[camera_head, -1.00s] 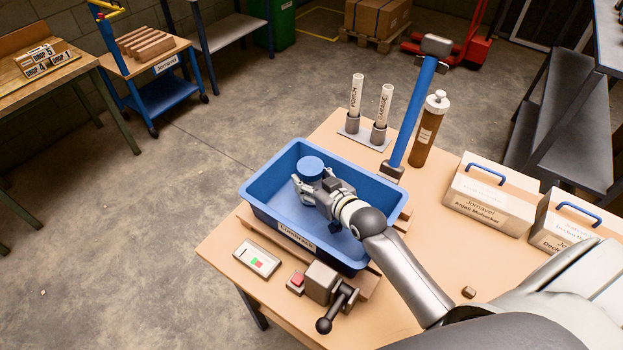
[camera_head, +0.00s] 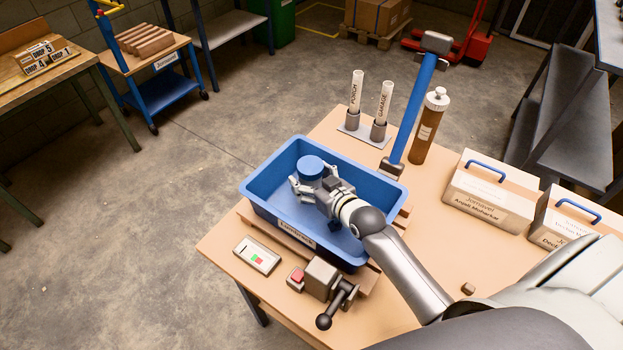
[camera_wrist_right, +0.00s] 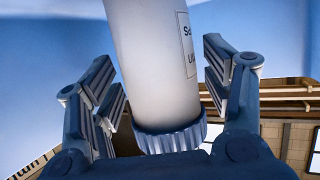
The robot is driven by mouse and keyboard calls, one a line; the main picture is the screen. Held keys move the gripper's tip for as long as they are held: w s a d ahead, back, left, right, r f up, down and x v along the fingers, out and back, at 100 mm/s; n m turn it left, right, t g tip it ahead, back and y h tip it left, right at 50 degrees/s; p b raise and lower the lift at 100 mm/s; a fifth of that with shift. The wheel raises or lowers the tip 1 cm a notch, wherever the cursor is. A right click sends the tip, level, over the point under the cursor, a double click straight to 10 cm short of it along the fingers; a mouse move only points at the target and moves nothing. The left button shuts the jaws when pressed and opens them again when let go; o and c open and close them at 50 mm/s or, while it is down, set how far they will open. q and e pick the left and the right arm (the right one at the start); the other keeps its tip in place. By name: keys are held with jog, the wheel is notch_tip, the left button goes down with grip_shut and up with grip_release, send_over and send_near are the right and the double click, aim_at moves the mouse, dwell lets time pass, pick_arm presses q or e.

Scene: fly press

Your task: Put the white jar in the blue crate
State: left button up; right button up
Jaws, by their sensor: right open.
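The white jar (camera_wrist_right: 158,60) has a ribbed blue lid (camera_head: 311,166) and a label with dark print. In the head view its lid shows inside the outline of the blue crate (camera_head: 262,222), near the far left wall, and my gripper and the lid hide most of the jar's body. My right gripper (camera_head: 309,183) reaches into the crate from the right. In the right wrist view its open fingers stand on either side of the jar, with gaps visible. Whether the jar rests on the crate floor cannot be seen. My left gripper is not in view.
The crate sits on wooden strips on the table (camera_head: 420,240). Behind it stand a blue-handled hammer (camera_head: 415,110), a brown bottle (camera_head: 428,130) and two white tubes (camera_head: 356,92). A button box (camera_head: 257,255) and a cranked device (camera_head: 325,285) sit in front. Labelled boxes (camera_head: 488,192) stand right.

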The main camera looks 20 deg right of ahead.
aim_at(317, 184)
jog(key=shift+s+r, duration=0.1)
jog(key=shift+s, duration=0.15)
jog(key=b+v, duration=0.1)
jog(key=v, duration=0.4)
jog(key=shift+s+r+b, duration=0.1)
jog(key=shift+s+b, duration=0.25)
jog(key=shift+s, duration=0.05)
jog(key=shift+s+d+r, duration=0.1)
jog(key=shift+s+r, duration=0.15)
jog(key=shift+s, duration=0.3)
jog(key=shift+r, duration=0.1)
